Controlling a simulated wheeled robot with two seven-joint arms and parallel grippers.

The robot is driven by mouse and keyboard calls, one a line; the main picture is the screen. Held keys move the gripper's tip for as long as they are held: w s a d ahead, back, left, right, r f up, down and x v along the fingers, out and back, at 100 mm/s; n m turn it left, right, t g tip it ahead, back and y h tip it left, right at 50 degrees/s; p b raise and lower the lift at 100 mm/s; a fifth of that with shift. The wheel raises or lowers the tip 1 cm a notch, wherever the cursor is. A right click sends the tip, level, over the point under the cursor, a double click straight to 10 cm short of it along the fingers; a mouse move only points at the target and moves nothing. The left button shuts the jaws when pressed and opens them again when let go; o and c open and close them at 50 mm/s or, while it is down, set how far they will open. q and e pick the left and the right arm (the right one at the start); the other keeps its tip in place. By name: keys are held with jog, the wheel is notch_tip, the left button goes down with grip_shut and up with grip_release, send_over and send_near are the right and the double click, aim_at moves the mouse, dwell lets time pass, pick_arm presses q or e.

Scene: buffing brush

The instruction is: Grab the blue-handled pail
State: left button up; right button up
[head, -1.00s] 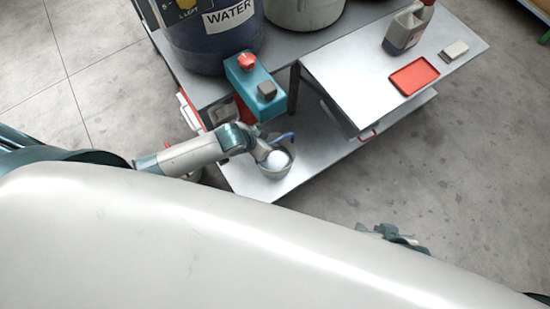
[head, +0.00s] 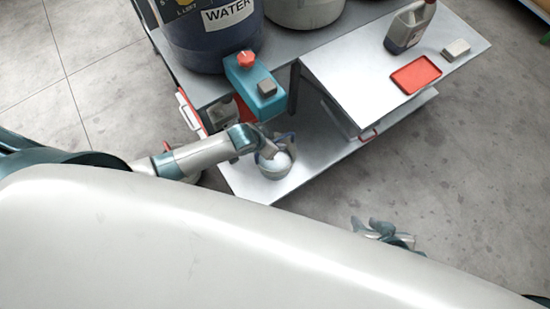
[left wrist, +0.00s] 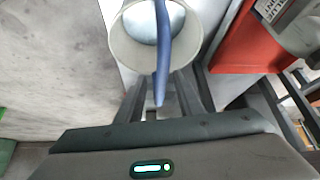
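The pail (head: 275,168) is a small light-grey bucket with a blue handle (head: 290,138). It stands on the lower metal shelf of the cart. In the left wrist view the pail (left wrist: 120,45) is at top centre, with a pale round content or bottom inside. Its blue handle (left wrist: 162,50) runs down toward me. My left gripper (head: 266,146) is at the pail's upper side. In the left wrist view its fingers (left wrist: 160,88) are apart, with the handle's end between them and gaps showing. My right gripper (head: 388,233) hangs over the floor, away from the cart; its opening is unclear.
The blue box with a red knob (head: 254,85) is just above the left gripper. A dark drum marked WATER (head: 205,45) stands behind it. A side table (head: 345,85) holds a red tray (head: 416,75), a jug (head: 408,28) and a pale block (head: 456,49). Floor at right is clear.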

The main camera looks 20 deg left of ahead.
dwell(0.4)
pick_arm(q)
grip_shut()
dwell(1.2)
jog(key=shift+w, duration=0.15)
